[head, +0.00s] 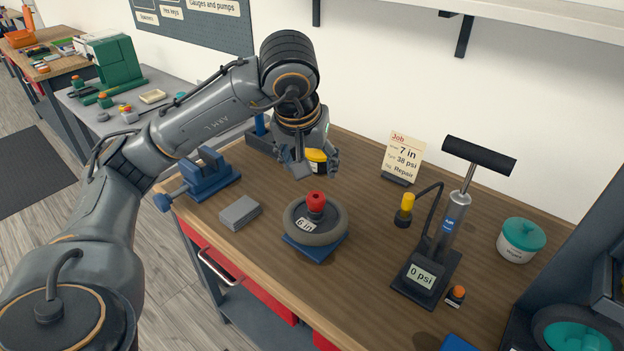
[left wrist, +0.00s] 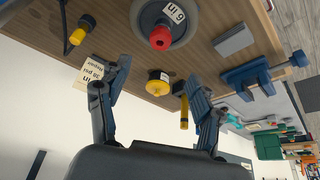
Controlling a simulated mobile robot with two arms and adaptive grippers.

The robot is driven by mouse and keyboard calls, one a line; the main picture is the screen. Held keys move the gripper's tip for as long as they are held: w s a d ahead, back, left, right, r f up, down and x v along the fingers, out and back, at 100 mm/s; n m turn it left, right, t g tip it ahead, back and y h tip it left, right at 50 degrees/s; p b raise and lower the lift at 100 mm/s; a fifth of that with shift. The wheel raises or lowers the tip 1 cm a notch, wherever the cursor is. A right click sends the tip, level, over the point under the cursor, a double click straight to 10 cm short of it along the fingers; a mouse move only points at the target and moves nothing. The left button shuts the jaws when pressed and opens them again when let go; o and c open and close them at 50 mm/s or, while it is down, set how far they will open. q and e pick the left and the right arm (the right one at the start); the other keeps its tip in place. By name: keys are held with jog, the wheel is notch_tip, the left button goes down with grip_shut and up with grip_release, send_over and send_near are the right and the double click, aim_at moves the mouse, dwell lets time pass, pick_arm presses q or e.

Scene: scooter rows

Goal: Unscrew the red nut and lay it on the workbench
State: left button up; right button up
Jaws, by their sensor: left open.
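The red nut (head: 316,200) sits on top of the hub of a small grey wheel (head: 300,232) marked "6 in", which rests on a blue stand (head: 314,252) on the wooden workbench (head: 370,211). In the left wrist view the red nut (left wrist: 160,39) is near the top edge, beyond the fingertips. My left gripper (head: 317,170) is open and empty, behind and above the nut and apart from it. A yellow-topped round item (head: 316,157) shows between the fingers; the left wrist view also shows it (left wrist: 158,86), apparently untouched. My right gripper is out of view.
A pump (head: 447,230) with a "0 psi" display stands right of the wheel. A blue vise (head: 208,174) and grey block (head: 239,212) are to the left. A job card (head: 403,157) stands at the back, a teal-lidded jar (head: 522,240) at the right.

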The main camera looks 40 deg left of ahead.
aim_at(315, 194)
pick_arm(q)
jog(key=p+x, duration=0.1)
jog(key=x, duration=1.2)
jog(key=shift+s+p, duration=0.15)
jog(key=shift+p, duration=0.25)
jog(key=c, duration=1.2)
jog(key=n+y, duration=0.1)
jog(key=n, duration=0.2)
jog(key=shift+d+r+g, duration=0.1)
jog(key=shift+d+g, duration=0.05)
jog(key=shift+g, duration=0.25)
jog(key=o, duration=0.7)
jog(key=shift+n, duration=0.6)
jog(key=o, duration=0.3)
jog(key=shift+o, duration=0.9)
jog(key=shift+a, duration=0.2)
